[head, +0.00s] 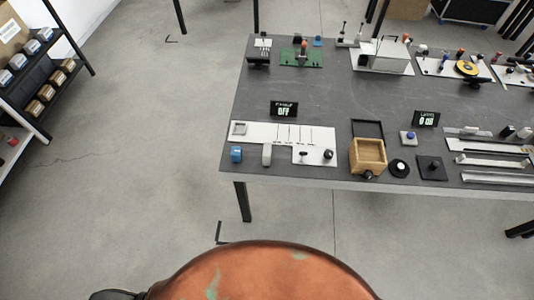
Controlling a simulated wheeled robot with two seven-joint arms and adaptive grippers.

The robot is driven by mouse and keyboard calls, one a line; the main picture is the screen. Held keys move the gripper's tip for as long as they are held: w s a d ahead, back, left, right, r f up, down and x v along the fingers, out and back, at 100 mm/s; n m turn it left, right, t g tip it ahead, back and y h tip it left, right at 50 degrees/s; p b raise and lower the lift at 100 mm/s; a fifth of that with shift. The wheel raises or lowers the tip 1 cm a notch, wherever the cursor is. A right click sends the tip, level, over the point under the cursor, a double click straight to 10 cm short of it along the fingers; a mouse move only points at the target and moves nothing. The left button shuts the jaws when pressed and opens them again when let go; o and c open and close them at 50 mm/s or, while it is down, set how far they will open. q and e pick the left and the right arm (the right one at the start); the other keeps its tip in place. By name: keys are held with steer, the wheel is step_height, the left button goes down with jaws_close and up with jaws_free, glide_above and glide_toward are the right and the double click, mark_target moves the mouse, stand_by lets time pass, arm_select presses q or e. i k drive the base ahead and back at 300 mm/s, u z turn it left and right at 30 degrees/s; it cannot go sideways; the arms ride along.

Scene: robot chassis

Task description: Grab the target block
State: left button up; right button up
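No block is marked as the target, so I cannot tell which one it is. In the head view a small blue block (236,154) sits at the near left of the grey table, by the front left corner of a white panel. A small block with blue on it (408,137) sits farther right, behind a black round knob. A pale grey rounded block (267,154) stands right of the first blue block. Neither of my grippers is in view.
The dark grey table (340,100) has a white panel (285,134), an open wooden box (368,155), two small black displays and metal rails at right. A green board (302,58) and other fixtures line the back. A shelf with bins (40,75) stands left. Floor between is clear.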

mark_target(267, 147)
steer(key=u, duration=2.1)
steer(key=i, duration=2.05)
steer(key=z, duration=2.85)
